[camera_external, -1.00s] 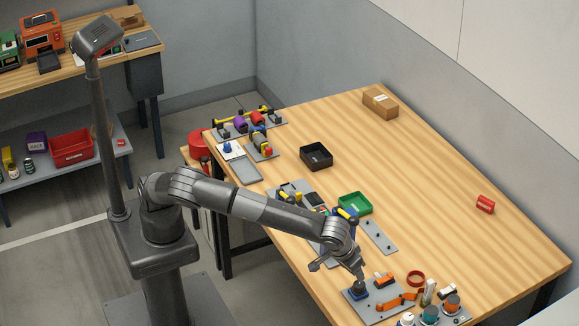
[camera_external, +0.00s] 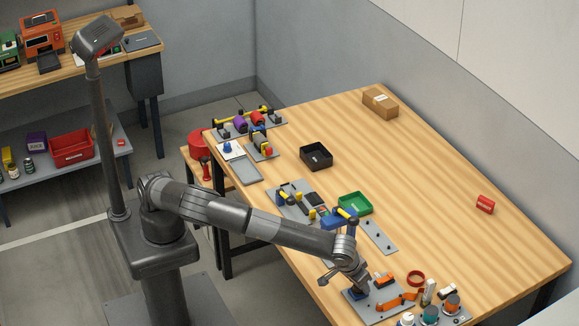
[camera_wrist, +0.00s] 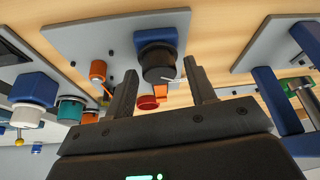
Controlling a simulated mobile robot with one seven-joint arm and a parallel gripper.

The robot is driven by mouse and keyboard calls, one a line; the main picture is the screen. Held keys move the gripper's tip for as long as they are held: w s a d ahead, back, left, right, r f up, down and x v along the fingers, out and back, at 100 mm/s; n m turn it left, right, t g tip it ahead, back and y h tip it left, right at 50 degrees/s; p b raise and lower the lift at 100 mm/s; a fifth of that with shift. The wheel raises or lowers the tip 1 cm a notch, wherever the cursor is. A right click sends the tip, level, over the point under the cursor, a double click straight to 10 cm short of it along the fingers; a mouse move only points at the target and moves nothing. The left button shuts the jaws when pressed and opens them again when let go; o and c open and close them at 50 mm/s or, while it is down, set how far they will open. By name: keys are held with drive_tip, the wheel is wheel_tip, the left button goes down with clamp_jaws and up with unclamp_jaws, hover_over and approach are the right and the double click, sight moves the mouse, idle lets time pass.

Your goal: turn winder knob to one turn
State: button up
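The winder knob (camera_wrist: 160,66) looks like a dark round knob with a white pointer line on a blue block (camera_wrist: 155,38), mounted on a grey plate (camera_wrist: 97,35). An orange strip (camera_external: 392,302) lies on the same plate in the external view. My gripper (camera_wrist: 161,70) is open, with one finger on each side of the knob in the wrist view. A gap shows between each finger and the knob, and I cannot tell how deep the fingers reach. In the external view my gripper (camera_external: 361,285) points down at the blue block, and hides most of the knob.
Knobs with teal, white and orange parts (camera_external: 430,314) stand close at the right front. A green tray (camera_external: 354,203) and a grey strip with pegs (camera_external: 378,237) lie farther back. The table's right side is mostly clear.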

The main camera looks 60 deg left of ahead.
drive_tip(key=c, duration=0.8)
drive_tip(key=shift+c, duration=0.2)
drive_tip(key=shift+m, duration=0.4)
drive_tip(key=m+h, duration=0.2)
drive_tip(key=m, duration=0.2)
drive_tip(key=shift+a+m, duration=0.15)
drive_tip(key=shift+m, duration=0.15)
drive_tip(key=m+h, duration=0.1)
drive_tip(key=m, duration=0.1)
drive_tip(key=m+g+h, duration=0.1)
drive_tip(key=m, duration=0.2)
drive_tip(key=shift+a, duration=0.1)
drive_tip(key=shift+m, duration=0.4)
drive_tip(key=o, duration=1)
drive_tip(key=shift+w, duration=0.1)
